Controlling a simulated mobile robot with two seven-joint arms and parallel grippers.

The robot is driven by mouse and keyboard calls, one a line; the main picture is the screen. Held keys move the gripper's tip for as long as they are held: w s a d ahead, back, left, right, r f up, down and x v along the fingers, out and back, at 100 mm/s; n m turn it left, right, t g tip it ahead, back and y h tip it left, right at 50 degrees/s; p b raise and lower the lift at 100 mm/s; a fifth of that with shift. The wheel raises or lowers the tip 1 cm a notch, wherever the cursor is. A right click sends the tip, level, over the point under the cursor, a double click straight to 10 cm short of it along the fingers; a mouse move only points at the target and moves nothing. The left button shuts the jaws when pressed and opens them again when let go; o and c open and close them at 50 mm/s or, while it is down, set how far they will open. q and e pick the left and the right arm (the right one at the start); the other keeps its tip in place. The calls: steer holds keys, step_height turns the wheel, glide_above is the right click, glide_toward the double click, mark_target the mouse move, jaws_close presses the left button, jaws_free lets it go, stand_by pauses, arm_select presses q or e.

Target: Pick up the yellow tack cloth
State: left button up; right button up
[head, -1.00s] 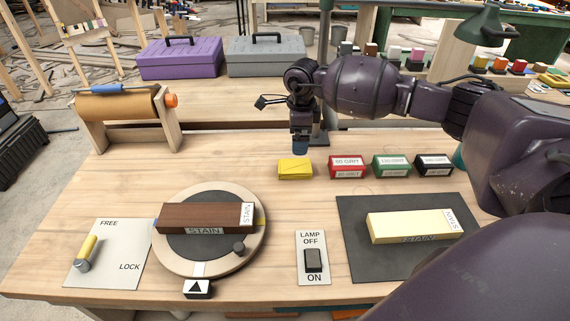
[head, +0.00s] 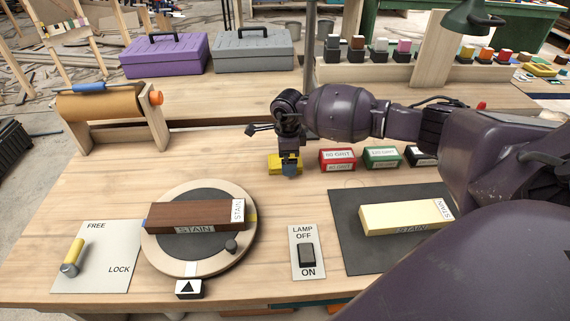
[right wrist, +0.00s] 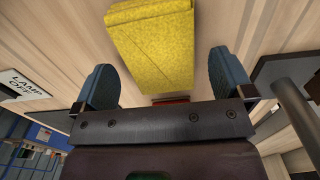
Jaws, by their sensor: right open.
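The yellow tack cloth (head: 273,163) is a folded yellow pad lying on the wooden bench, left of the sanding blocks. It also shows in the right wrist view (right wrist: 152,45), ahead of and between my fingers. My right gripper (head: 290,168) is over the cloth in the head view and hides part of it. In the right wrist view the two blue fingers (right wrist: 162,80) are spread wide, with no contact with the cloth visible. My left gripper is in neither current view.
Red (head: 337,159), green (head: 382,157) and black (head: 421,156) grit blocks stand right of the cloth. A turntable (head: 170,262) with a dark wood piece (head: 187,215), a lamp switch (head: 307,254) and a dark mat (head: 350,255) lie nearer. Bare bench surrounds the cloth's left side.

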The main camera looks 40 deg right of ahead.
steer(key=shift+f, duration=0.65)
steer(key=c, duration=1)
steer(key=shift+r, duration=0.25)
steer(key=shift+r+p, duration=0.9)
steer(key=shift+r, duration=8.85)
